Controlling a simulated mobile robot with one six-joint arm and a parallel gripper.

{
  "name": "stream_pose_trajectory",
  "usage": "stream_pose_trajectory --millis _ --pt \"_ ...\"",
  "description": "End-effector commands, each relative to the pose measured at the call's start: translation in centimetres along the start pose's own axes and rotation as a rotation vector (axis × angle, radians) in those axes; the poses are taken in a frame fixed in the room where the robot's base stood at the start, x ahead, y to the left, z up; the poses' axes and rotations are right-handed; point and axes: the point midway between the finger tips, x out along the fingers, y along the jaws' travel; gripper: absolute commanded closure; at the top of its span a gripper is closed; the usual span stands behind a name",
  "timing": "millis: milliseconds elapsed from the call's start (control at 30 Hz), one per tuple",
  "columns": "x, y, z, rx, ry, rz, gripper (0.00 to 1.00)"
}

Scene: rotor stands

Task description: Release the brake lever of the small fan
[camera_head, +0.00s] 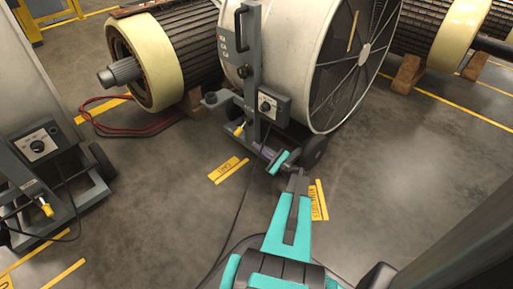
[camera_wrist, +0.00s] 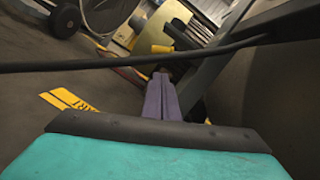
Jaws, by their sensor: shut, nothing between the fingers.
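A white drum fan (camera_head: 240,50) on a grey wheeled stand is in the middle of the head view; I take it as the small fan. Its lever has a yellow grip (camera_head: 239,130) low on the stand's left side. What looks like the same yellow grip (camera_wrist: 162,49) shows in the wrist view just beyond my fingertips. My gripper (camera_head: 258,147) has purple fingers, shut and empty, pointing toward the grip from its lower right. In the wrist view the fingers (camera_wrist: 162,98) lie together. A gap seems to remain before the grip; contact cannot be told.
A black cable (camera_wrist: 110,62) crosses close in front of the wrist camera. A grey control box (camera_head: 270,105) and wheel (camera_head: 314,152) are near my gripper. A second wheeled stand with another yellow grip (camera_head: 46,210) is at the left. Open floor lies between the stands.

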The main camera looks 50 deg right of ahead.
Motion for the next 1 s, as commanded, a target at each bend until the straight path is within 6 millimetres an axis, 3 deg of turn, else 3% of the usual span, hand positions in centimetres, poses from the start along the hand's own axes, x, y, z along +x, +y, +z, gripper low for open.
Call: stream_pose_trajectory --millis 600,1000 --pt "7.6 0.0 -0.2 -0.001 0.001 -0.001 1.00" --pt "8.6 -0.1 -0.1 0.000 0.001 -0.001 1.00"
